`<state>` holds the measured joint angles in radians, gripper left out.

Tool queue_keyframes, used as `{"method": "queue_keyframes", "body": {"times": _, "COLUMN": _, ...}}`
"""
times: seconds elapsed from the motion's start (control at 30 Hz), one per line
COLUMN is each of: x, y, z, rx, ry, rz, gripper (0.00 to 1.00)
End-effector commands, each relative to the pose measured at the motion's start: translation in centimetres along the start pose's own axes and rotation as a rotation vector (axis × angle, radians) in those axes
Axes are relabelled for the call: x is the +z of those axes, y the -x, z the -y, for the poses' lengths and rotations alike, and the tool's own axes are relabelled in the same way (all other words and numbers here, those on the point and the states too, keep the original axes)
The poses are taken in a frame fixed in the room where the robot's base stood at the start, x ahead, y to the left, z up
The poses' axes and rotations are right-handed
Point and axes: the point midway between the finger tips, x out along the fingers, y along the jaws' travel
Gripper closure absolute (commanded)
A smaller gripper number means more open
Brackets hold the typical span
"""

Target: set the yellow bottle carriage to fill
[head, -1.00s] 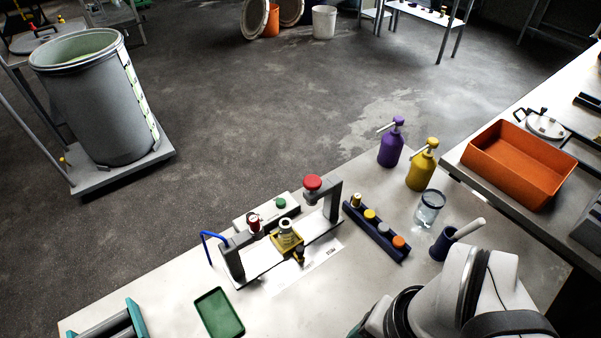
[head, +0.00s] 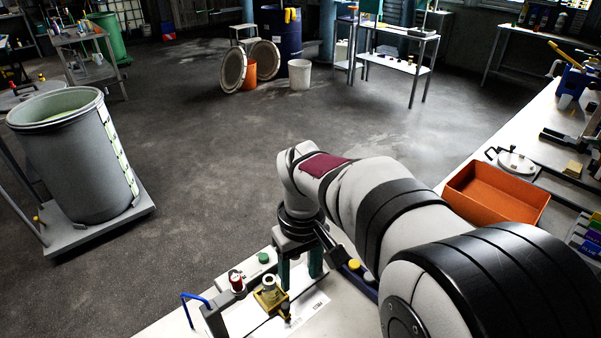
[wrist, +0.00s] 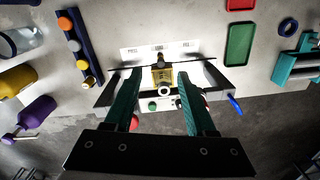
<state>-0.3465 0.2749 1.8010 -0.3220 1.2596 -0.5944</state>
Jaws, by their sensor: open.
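The yellow bottle carriage (head: 268,300) sits on its rail between two dark uprights, with a clear-looking bottle (head: 269,283) standing in it. In the wrist view the carriage (wrist: 162,77) is near the middle of a white label strip (wrist: 158,50). The strip seems to read "press" at the left and "fill" at the right; the middle word is too small to read. My gripper (head: 299,272) has its teal fingers pointing down, to the right of the carriage in the head view. In the wrist view my gripper (wrist: 160,70) is open, with a finger on either side of the carriage; contact is not clear.
A red-capped part (head: 237,281) and a green button (head: 264,258) are close behind the carriage. A blue hose (wrist: 235,104) stands at the fixture's end. A dark rack (wrist: 80,48) with coloured caps and a green tray (wrist: 240,43) lie on either side.

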Motion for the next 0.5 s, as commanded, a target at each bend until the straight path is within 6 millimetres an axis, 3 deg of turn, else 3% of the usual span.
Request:
{"method": "queue_keyframes", "body": {"times": 0.03, "x": -2.1, "y": -1.2, "z": 0.5, "rx": 0.009, "ry": 0.089, "rz": 0.005, "gripper": 0.44}}
{"method": "queue_keyframes", "body": {"times": 0.13, "x": -4.4, "y": -2.4, "z": 1.1, "rx": 0.023, "ry": 0.196, "rz": 0.004, "gripper": 0.44}}
{"method": "queue_keyframes", "body": {"times": 0.33, "x": -4.7, "y": -3.4, "z": 1.1, "rx": 0.025, "ry": 0.213, "rz": 0.005, "gripper": 0.44}}
{"method": "queue_keyframes", "body": {"times": 0.5, "x": -4.5, "y": -7.7, "z": 1.0, "rx": 0.023, "ry": 0.211, "rz": 0.01, "gripper": 0.44}}
